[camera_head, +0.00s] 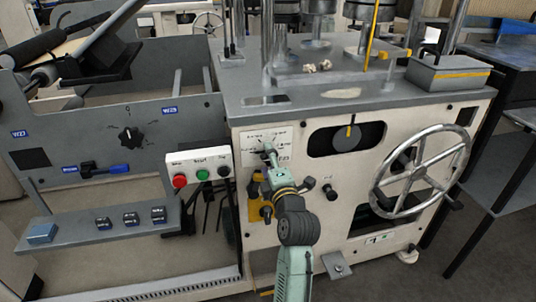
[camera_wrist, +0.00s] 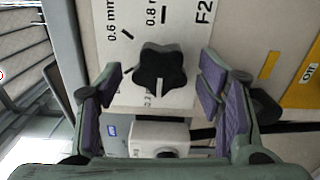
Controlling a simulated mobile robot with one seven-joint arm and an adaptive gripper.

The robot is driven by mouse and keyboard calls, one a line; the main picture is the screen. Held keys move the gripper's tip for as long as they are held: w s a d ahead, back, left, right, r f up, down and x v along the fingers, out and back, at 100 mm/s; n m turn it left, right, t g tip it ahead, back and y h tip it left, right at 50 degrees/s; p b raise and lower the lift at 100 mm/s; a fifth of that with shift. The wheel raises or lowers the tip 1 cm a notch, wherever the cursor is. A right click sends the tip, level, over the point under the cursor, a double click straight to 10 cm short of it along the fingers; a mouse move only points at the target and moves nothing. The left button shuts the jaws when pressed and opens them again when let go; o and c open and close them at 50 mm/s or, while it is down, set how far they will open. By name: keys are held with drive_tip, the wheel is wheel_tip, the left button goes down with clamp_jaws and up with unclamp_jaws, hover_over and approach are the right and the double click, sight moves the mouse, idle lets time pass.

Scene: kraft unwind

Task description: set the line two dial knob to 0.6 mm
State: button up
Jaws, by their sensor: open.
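The dial knob (camera_wrist: 162,70) is black and lobed, on a white dial plate (camera_wrist: 188,42) in the wrist view. The plate has printed tick marks, with "0.6 mm" at the upper left and "0.8" to its right. The lower marks are partly hidden. My gripper (camera_wrist: 160,67) is open, with one purple-padded finger on each side of the knob and gaps visible to both. In the head view my gripper (camera_head: 268,148) is in front of the white plate (camera_head: 284,134) and hides most of the knob.
A white button box (camera_head: 198,160) with red, green and black buttons is left of the plate. A large handwheel (camera_head: 455,158) and a round dark dial (camera_head: 346,137) are to the right. Another black knob (camera_head: 130,137) is on the left machine. Yellow parts (camera_wrist: 305,75) are beside the plate.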

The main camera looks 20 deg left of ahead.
drive_tip(key=shift+w+a, duration=0.45)
drive_tip(key=shift+w, duration=0.15)
drive_tip(key=shift+c, duration=0.3)
drive_tip(key=c, duration=1.1)
